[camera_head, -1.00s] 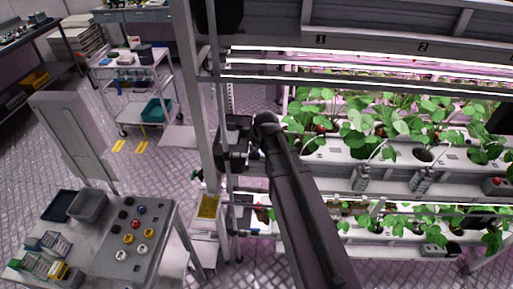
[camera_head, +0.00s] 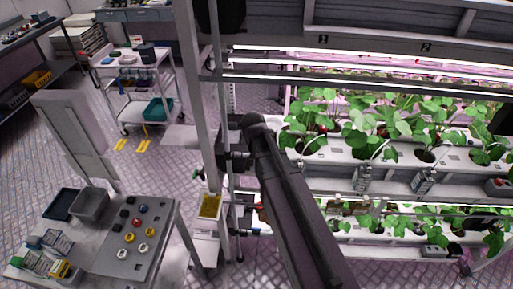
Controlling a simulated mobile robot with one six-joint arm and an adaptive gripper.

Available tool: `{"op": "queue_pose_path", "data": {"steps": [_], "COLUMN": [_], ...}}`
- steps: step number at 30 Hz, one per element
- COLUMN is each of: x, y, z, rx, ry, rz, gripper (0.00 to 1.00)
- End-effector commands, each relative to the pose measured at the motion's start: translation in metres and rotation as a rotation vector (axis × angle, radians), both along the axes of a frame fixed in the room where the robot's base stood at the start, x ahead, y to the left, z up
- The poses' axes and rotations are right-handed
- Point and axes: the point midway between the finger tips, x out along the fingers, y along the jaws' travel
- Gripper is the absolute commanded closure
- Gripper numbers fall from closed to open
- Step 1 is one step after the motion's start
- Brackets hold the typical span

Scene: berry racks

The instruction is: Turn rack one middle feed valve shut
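Rack one (camera_head: 322,38), marked 1 on its top beam, stands right of centre with lit, planted tiers. My dark arm reaches up from the bottom to the rack's left end, its top bend beside the left post. My gripper (camera_head: 236,160) is at the dark wrist parts near the post at middle-tier height; its fingers cannot be made out. The middle feed valve cannot be made out; my arm covers part of that area. A small blue fitting (camera_head: 256,232) shows lower down, by the bottom tier. Whether my gripper touches anything cannot be told.
A grey table (camera_head: 100,250) with bins and several coloured knobs stands at lower left. A white cart (camera_head: 165,90) with a teal bin (camera_head: 157,109) stands behind it. A yellow-topped box (camera_head: 210,206) is close to the rack's left post.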

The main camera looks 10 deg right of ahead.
Motion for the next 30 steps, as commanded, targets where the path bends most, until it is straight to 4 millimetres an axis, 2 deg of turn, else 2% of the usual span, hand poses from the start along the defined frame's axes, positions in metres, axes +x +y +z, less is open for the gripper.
{"op": "queue_pose_path", "data": {"steps": [10,11,12,14,30], "x": [-0.0001,-0.0002,-0.0001,-0.0001,0.0001], "y": [-0.0004,-0.0005,-0.0005,-0.0005,-0.0004], "z": [-0.0002,-0.0002,-0.0002,-0.0002,0.0005], "rx": [0.001,0.001,0.001,0.001,0.001], "ry": [0.001,0.001,0.001,0.0,0.0], "rz": [-0.006,-0.006,-0.006,-0.005,-0.004], "gripper": [1.0,0.74,0.62,0.46,0.46]}}
